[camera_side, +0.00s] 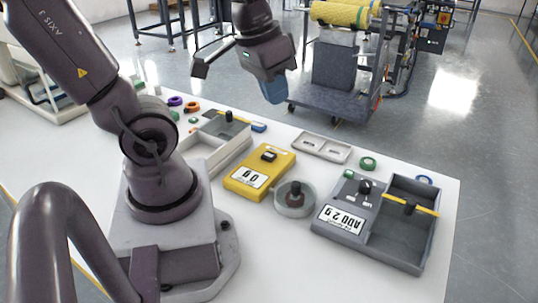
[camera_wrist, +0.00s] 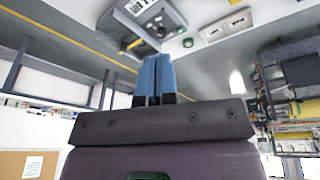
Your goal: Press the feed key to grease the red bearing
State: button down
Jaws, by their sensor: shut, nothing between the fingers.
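My gripper (camera_side: 273,92) hangs above the far side of the table, pointing down. Its blue fingers are shut together and empty; they also show in the wrist view (camera_wrist: 157,78). A grey box (camera_side: 352,232) at the right of the table has an upside-down label seeming to read "ADD 2 g", a dark knob (camera_side: 365,186) and a small green button (camera_side: 349,173). I cannot tell which control is the feed key. A round grey dish (camera_side: 293,207) with a dark centre post stands left of the box. I cannot make out a red bearing.
A yellow unit (camera_side: 262,172) with a display stands left of the dish. A yellow bar (camera_side: 411,205) crosses the box's open bin. An open pale bin (camera_side: 205,157) stands left.

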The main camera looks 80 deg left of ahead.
jog(key=a+f+n+g+h, duration=0.1)
jog(key=a+f+n+h, duration=0.25)
jog(key=f+n, duration=0.25)
jog(key=n+t+y, duration=0.2)
jog(key=n+t, duration=0.5)
jog(key=n, duration=0.9)
send_over(268, 156)
notch_tip(268, 156, down, 10)
jog(key=shift+a+f, duration=0.1)
jog(key=shift+f, duration=0.05)
jog(key=shift+f, duration=4.4)
jog(key=shift+f, duration=0.15)
jog(key=shift+f, duration=0.25)
